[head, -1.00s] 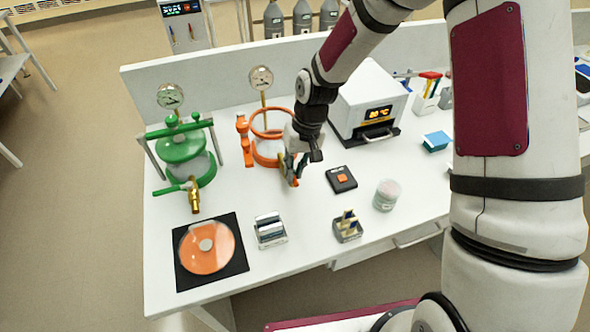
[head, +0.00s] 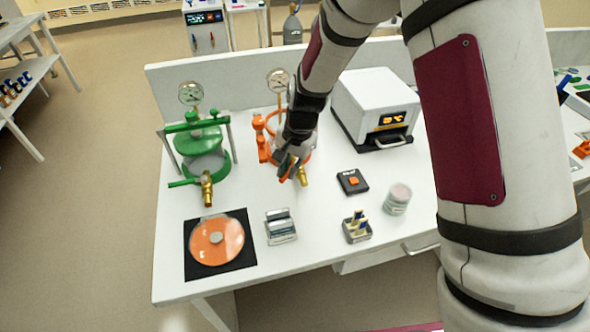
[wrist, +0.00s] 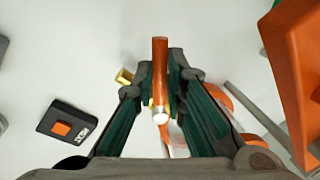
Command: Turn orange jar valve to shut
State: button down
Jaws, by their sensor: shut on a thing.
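The orange jar (head: 264,148) stands near the back of the white bench, its body largely hidden behind my arm. Its brass valve fitting (head: 302,177) sticks out at the front and also shows in the wrist view (wrist: 124,76). The orange valve handle (wrist: 160,70) lies between my fingers in the wrist view, its pale end toward the camera. My gripper (head: 289,170) is shut on this handle, at the front of the jar; it shows in the wrist view too (wrist: 160,88). The handle is hidden by the gripper in the head view.
A green jar (head: 203,147) with its own valve stands to the left. An orange disc (head: 216,240) lies on a black mat (head: 247,262) in front. A small rack (head: 281,228), a black button box (head: 352,181) and a white oven (head: 375,97) are near. A gauge (head: 277,80) rises behind.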

jog(key=shift+w+a+m+t+h+p, duration=0.15)
jog(key=shift+w+a+m, duration=0.25)
jog(key=shift+m, duration=0.55)
jog(key=shift+w+a+m+t+h+p, duration=0.1)
jog(key=shift+w+a+m+p, duration=0.2)
jog(key=shift+m, duration=0.7)
jog(key=shift+w+a+m+t+h+p, duration=0.15)
jog(key=shift+w+a+m, duration=0.3)
jog(key=shift+m, duration=0.5)
jog(key=c, duration=1.6)
grip_release()
jog(key=shift+c, duration=0.2)
jog(key=shift+r, duration=0.1)
notch_tip(320, 180, up, 12)
jog(key=s+d, duration=0.1)
jog(key=s, duration=0.1)
jog(key=shift+f, duration=0.2)
